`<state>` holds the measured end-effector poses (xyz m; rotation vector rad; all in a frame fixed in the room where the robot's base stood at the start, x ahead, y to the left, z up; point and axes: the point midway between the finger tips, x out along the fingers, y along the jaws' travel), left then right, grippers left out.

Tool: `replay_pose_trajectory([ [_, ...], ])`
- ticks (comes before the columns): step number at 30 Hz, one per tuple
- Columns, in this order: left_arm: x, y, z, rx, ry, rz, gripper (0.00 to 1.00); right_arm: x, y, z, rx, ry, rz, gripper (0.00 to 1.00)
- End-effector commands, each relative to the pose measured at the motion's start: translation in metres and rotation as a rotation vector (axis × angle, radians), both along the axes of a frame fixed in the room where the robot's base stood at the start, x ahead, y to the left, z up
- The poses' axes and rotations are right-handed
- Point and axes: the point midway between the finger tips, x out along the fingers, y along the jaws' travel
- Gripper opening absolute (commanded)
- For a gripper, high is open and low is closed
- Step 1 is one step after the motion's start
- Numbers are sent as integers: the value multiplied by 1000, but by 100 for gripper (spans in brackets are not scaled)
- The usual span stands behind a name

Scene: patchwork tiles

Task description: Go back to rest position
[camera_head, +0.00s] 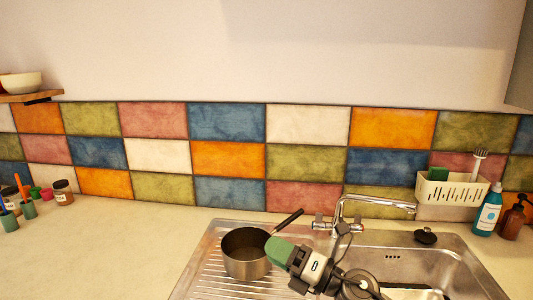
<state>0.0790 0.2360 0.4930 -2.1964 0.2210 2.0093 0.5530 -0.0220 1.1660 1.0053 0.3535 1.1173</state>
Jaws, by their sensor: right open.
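My right gripper (278,250) reaches in from the lower right over the sink unit, its green end at the right side of a metal saucepan (246,268). The green end overlaps the pan's rim in the picture; I cannot tell whether it touches. The jaws are open, and the gap between the fingers is hard to make out. The saucepan stands upright on the ribbed drainboard (205,270), its dark handle (288,220) pointing up and right behind the gripper. My left gripper is not in view.
A chrome tap (375,202) stands just right of my gripper, behind the sink basin (440,262). A white caddy (450,192), a blue bottle (487,212) and a brown bottle (513,220) stand at right. Small jars (63,192) stand far left.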

Motion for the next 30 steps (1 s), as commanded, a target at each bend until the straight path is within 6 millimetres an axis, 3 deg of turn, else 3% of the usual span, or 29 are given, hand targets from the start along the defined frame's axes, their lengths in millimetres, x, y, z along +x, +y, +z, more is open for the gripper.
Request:
replay_pose_trajectory([
  [4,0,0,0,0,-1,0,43,-10,-34,-10,428,311,-227,52],
  [7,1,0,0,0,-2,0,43,-18,-70,-36,671,547,-406,52],
  [11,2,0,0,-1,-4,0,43,-44,-117,-91,933,883,-661,52],
  [15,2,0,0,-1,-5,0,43,-99,-156,-159,1133,1252,-950,52],
  [21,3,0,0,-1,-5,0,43,-181,-177,-217,1243,1623,-1250,52],
  [30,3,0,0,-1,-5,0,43,-278,-184,-247,1257,1974,-1546,52],
])
